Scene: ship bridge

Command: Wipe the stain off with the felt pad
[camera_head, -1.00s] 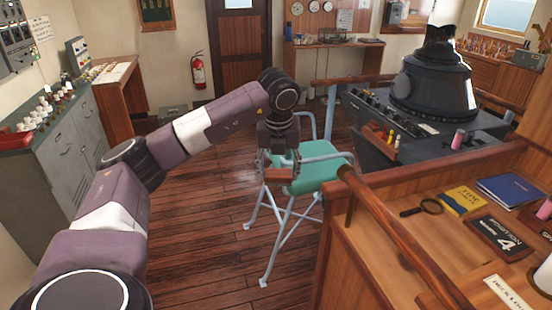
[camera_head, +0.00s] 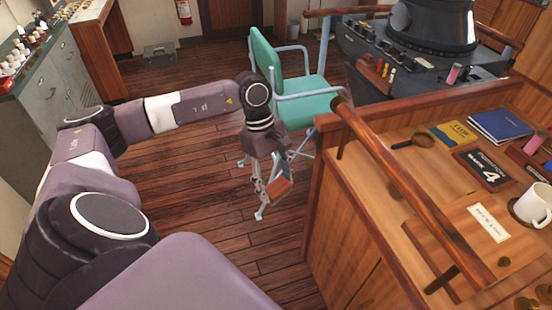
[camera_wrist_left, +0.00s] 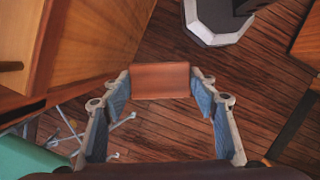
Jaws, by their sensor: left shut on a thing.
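My left gripper (camera_head: 269,190) hangs above the wooden floor, between the teal chair and the front desk. It is shut on a reddish-brown block, which I take to be the felt pad (camera_head: 281,191). In the left wrist view the pad (camera_wrist_left: 160,81) sits between the two fingertips, its flat brown face showing. The pad is in the air, apart from the desk. I cannot make out a clear stain in either view. My right gripper is not in view.
The wooden desk (camera_head: 345,205) with a rail (camera_head: 400,195) stands right of the gripper. It holds a magnifying glass (camera_head: 415,141), books, a name plate (camera_head: 488,223) and a white mug (camera_head: 533,203). A teal chair (camera_head: 300,103) stands behind the gripper. Floor at left is clear.

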